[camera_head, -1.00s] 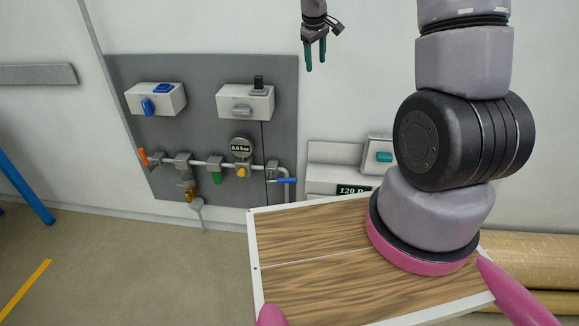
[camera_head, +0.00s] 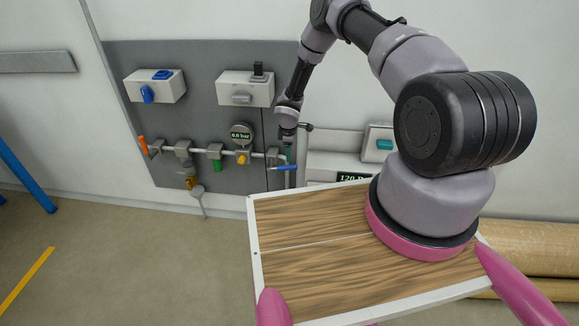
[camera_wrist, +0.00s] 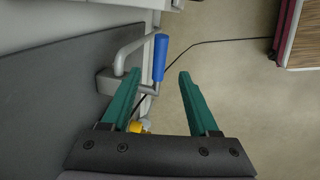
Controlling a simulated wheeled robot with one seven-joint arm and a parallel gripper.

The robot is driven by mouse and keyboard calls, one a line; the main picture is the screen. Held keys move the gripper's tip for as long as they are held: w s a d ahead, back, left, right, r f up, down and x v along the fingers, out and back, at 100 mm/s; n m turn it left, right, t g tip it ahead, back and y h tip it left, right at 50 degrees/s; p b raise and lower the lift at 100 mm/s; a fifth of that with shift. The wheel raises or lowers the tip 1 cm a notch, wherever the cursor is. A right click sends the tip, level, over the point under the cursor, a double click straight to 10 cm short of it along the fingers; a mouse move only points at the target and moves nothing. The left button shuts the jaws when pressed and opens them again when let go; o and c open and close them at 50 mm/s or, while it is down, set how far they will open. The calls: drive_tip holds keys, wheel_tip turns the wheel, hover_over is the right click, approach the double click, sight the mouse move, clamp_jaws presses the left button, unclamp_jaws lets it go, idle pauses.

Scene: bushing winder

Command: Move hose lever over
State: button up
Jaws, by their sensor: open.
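A blue-handled lever (camera_head: 285,168) sits at the right end of the pipe on the grey wall panel. In the wrist view the blue handle (camera_wrist: 160,57) runs along the picture's height, joined to a grey valve body and a bent pipe (camera_wrist: 128,50). My gripper (camera_wrist: 158,75) is open, with its two green fingers spread. The lower end of the blue handle shows between the fingertips, nearer the middle than either finger; contact is not visible. In the head view my gripper (camera_head: 288,154) is just above the lever, partly hidden by the wrist.
The same pipe carries an orange lever (camera_head: 143,145), a green lever (camera_head: 217,165) and a yellow knob (camera_head: 242,159) under a gauge (camera_head: 241,136) reading 0.0 bar. Two switch boxes (camera_head: 154,87) (camera_head: 245,92) are above. A wooden-topped surface (camera_head: 310,220) is in front.

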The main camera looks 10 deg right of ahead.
sight(290, 166)
drive_tip(key=f, duration=0.3)
drive_tip(key=w+f, duration=0.1)
drive_tip(key=f, duration=0.5)
drive_tip(key=shift+w+d, duration=0.25)
drive_tip(key=shift+w, duration=0.1)
clamp_jaws()
idle(0.9)
